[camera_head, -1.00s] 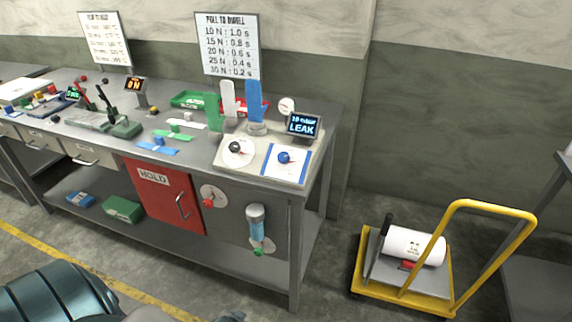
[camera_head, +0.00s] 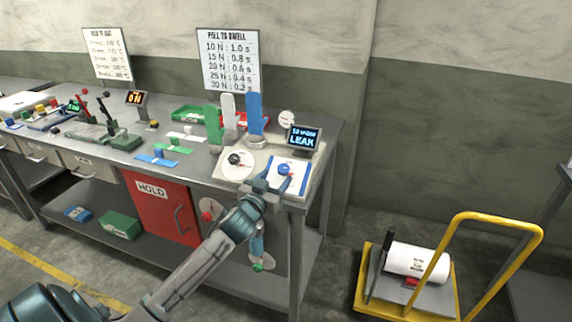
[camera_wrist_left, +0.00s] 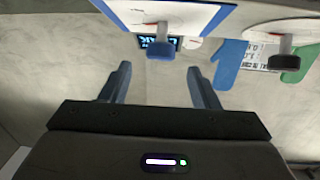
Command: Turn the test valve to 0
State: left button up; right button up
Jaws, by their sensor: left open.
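The tester (camera_head: 262,168) stands at the right end of the bench, with a black knob (camera_head: 235,158) on a round white dial and a blue knob (camera_head: 284,169) on a blue-edged white panel. No label on either knob is readable, so I cannot tell which is the test valve. My left gripper (camera_head: 277,183) is open and empty at the panel's front edge, just short of the blue knob. In the left wrist view the blue knob (camera_wrist_left: 160,50) lies between and beyond the open fingers, apart from them. My right gripper is out of view.
A small screen (camera_head: 304,137) reading LEAK stands behind the knobs. Upright green, white and blue hand forms (camera_head: 255,113) stand behind the dial. A red HOLD door (camera_head: 160,205) is below the bench top. A yellow cart (camera_head: 380,297) stands at right.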

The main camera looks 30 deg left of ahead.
aim_at(283, 168)
pick_arm(q)
jog(key=w, duration=0.2)
jog(key=w+p, duration=0.1)
jog(key=w, duration=0.1)
jog(key=w+a+p, duration=0.1)
jog(key=w, duration=0.1)
jog(key=shift+w+r, duration=0.1)
jog(key=shift+w, duration=0.1)
jog(key=shift+w+a, duration=0.1)
jog(key=shift+w, duration=0.75)
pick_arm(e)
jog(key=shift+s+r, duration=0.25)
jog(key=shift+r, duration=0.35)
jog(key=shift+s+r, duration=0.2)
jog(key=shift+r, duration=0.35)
pick_arm(q)
jog(key=c, duration=1)
jog(key=shift+o, duration=0.2)
jog(key=shift+f, duration=0.2)
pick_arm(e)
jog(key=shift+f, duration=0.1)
